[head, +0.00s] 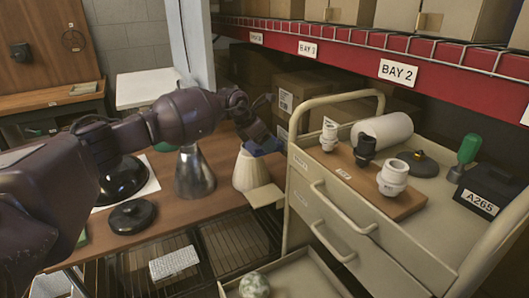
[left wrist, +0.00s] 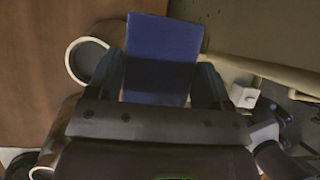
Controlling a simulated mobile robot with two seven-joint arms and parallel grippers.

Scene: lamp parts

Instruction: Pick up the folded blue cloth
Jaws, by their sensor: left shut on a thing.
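The folded blue cloth (head: 266,147) is between the fingers of my left gripper (head: 262,138), above the top of a cream lampshade (head: 250,173) at the table's right end. In the left wrist view the cloth (left wrist: 164,48) is a flat blue rectangle standing out between the two fingers of my left gripper (left wrist: 162,85), which is shut on it. I cannot tell whether the cloth touches the shade. My right gripper is not in view.
A beige cart (head: 322,200) stands right of the table (head: 217,153), close to the gripper. It carries white sockets (head: 393,178), a dark socket (head: 365,147), a white roll (head: 384,131) and a black box (head: 487,188). A metal shade (head: 194,175) stands left of the cream one.

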